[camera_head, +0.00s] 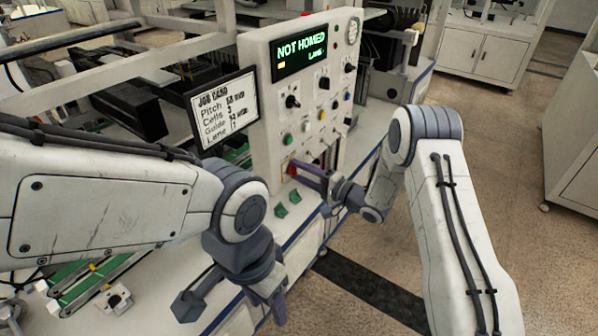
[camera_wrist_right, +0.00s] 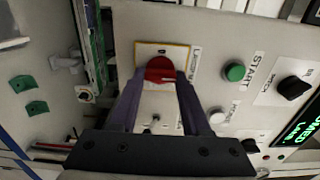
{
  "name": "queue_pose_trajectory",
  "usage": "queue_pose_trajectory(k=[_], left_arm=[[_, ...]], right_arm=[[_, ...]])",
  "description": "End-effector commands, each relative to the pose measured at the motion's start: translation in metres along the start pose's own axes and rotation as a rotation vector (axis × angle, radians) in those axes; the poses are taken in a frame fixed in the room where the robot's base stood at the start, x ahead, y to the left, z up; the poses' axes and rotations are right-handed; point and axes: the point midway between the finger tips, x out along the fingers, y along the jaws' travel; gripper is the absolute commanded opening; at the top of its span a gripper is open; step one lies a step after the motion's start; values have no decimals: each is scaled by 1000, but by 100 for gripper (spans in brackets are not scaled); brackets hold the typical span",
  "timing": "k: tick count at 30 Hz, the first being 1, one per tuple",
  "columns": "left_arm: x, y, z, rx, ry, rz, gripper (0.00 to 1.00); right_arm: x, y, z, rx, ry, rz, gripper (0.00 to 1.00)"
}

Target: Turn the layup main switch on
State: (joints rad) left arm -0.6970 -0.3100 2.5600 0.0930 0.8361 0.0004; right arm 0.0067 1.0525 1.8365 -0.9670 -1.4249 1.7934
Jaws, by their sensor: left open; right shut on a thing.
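The main switch is a red rotary knob (camera_wrist_right: 160,70) on a yellow-edged white plate (camera_wrist_right: 184,52), low on the light grey control panel (camera_head: 262,110). In the head view only a bit of its red (camera_head: 291,168) shows. My right gripper (camera_head: 296,170) reaches the panel from the right. In the right wrist view its purple fingers (camera_wrist_right: 160,78) are shut on the knob, one on each side. The exact angle of the knob is hard to read. The panel display (camera_head: 300,55) reads NOT HOMED. My left gripper (camera_head: 232,305) is open and empty, low in the head view, away from the panel.
A green START button (camera_wrist_right: 235,72), a black selector knob (camera_wrist_right: 293,88) and a white button (camera_wrist_right: 217,115) sit near the switch. A job card (camera_head: 222,110) stands left of the panel. Green pieces (camera_head: 288,204) lie on the bench below.

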Motion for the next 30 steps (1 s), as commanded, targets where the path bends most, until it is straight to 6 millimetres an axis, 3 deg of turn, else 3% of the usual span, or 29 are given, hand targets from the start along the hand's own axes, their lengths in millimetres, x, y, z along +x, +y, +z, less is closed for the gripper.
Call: queue_pose_trajectory(k=[1,3,12,16,30], left_arm=[[0,0,0,0,0,0,50],[0,0,0,0,0,0,50],[0,0,0,0,0,0,50],[4,0,0,0,0,0,50],[28,-2,2,1,0,0,50]], right_arm=[[-1,-2,-5,-1,14,-3,55],[-1,-2,-4,-1,12,-3,78],[0,0,-1,0,5,-1,78],[-9,1,-2,-1,5,0,78],[-92,1,-3,-1,9,-2,78]])
